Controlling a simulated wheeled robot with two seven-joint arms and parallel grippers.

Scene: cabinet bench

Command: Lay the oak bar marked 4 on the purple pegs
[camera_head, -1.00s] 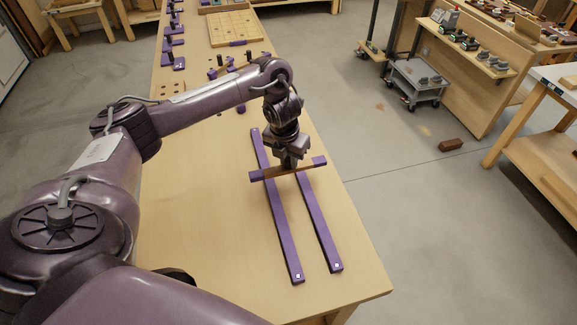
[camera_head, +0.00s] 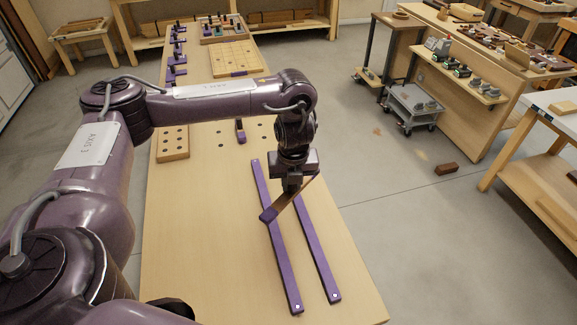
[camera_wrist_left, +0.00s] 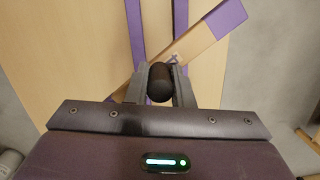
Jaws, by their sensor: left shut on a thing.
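My left gripper (camera_head: 291,188) is shut on an oak bar (camera_head: 284,204) with purple ends and holds it over two long purple strips. In the head view the bar slants from lower left to upper right, partly hidden by the gripper. In the left wrist view the bar (camera_wrist_left: 196,42) passes diagonally by the gripper fingers (camera_wrist_left: 160,82), its purple end at upper right. My right gripper is not in view.
The left purple strip (camera_head: 279,245) and right purple strip (camera_head: 318,262) lie lengthwise on the bench (camera_head: 200,235). A drilled block (camera_head: 173,143), a gridded board (camera_head: 235,58) and several purple stands (camera_head: 173,73) sit farther back. The bench's left front is clear.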

